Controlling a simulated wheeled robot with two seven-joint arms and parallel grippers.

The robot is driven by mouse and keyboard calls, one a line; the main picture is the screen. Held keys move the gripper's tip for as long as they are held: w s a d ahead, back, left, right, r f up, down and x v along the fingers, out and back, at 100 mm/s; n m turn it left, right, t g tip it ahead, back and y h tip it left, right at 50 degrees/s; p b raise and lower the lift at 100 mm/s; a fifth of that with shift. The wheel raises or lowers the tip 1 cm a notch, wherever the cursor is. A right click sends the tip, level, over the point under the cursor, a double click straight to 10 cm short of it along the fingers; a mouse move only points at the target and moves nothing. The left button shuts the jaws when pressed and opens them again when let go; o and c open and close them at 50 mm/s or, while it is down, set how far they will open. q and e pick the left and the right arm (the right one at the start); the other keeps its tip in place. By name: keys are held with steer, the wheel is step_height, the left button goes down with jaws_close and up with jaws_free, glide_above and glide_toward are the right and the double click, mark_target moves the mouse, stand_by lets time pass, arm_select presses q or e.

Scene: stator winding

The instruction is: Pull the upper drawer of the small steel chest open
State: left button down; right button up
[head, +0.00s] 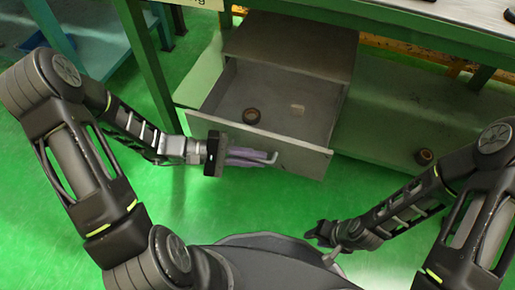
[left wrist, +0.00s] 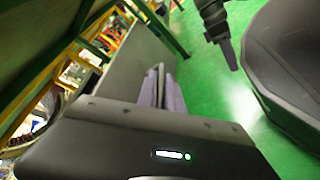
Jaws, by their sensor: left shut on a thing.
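The small steel chest (head: 290,45) stands under the green bench. Its upper drawer (head: 318,166) is pulled far out toward me, so its inside shows from above. A dark roll of tape (head: 251,116) and a small pale block (head: 297,110) lie in the drawer. My left gripper (head: 262,157) is at the drawer's front, its purple-grey fingers shut on the drawer handle (head: 270,147). In the left wrist view the fingers (left wrist: 160,88) are close together against the drawer front. My right gripper (head: 325,236) is low and apart from the chest; its finger opening is unclear.
The green bench (head: 430,30) stands over the chest, with one leg (head: 150,70) left of it. Another tape roll (head: 424,156) lies on the lower shelf (head: 385,130) at the right. The green floor (head: 200,215) before the drawer is clear.

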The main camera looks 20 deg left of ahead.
arm_select(q)
steer(key=shift+a, duration=0.1)
steer(key=c, duration=1.8)
jaws_free()
steer(key=shift+o, duration=0.2)
steer(key=p+v, duration=0.2)
steer(key=v, duration=0.5)
steer(key=shift+s+a, duration=0.15)
steer(key=shift+a, duration=0.2)
